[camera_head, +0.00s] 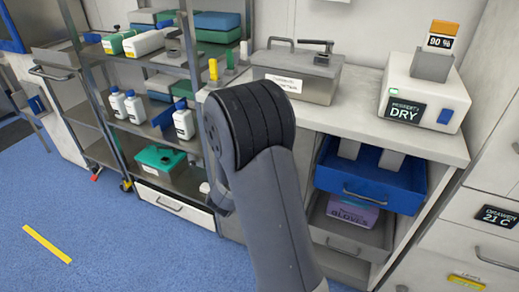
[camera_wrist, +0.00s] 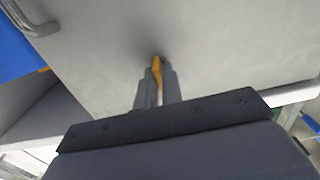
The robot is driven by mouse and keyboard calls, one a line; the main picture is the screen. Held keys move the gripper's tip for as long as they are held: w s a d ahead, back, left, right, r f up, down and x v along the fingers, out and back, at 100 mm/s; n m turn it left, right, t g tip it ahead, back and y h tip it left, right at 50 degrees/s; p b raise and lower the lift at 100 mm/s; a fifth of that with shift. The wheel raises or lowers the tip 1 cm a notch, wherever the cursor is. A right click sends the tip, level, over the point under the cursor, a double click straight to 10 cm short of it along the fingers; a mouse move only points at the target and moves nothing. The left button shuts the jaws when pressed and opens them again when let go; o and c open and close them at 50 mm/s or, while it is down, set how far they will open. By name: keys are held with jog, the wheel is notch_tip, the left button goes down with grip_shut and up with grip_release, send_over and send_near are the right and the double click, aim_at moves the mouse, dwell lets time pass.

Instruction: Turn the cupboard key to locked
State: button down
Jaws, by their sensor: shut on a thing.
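The cupboard key (camera_wrist: 157,66) shows in the wrist view as a narrow yellow-orange piece against a pale grey panel (camera_wrist: 230,50), likely the cupboard front. My gripper (camera_wrist: 156,85) is shut on the key, with a grey finger on each side of it. The key's far end meets the panel at a dark, shadowed spot. The fingers hide much of the key, and I cannot tell its turn angle against any mark. In the head view my arm covers the middle, and the key and gripper are hidden behind it.
A steel box (camera_head: 299,73) and a white device reading DRY (camera_head: 427,92) stand on the counter (camera_head: 350,115). A blue drawer (camera_head: 371,180) and a grey drawer (camera_head: 350,233) are open below. A shelf rack (camera_head: 150,125) with bottles stands left.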

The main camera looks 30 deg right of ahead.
jog(key=c, duration=1.6)
grip_release()
jog(key=shift+o, duration=0.2)
jog(key=v, duration=1)
jog(key=shift+s+a+p, duration=0.3)
jog(key=shift+p, duration=0.15)
jog(key=shift+w+d, duration=0.1)
jog(key=b+x, duration=0.1)
jog(key=x, duration=0.9)
jog(key=shift+w+d, duration=0.2)
jog(key=shift+d, duration=0.05)
jog(key=shift+a, duration=0.1)
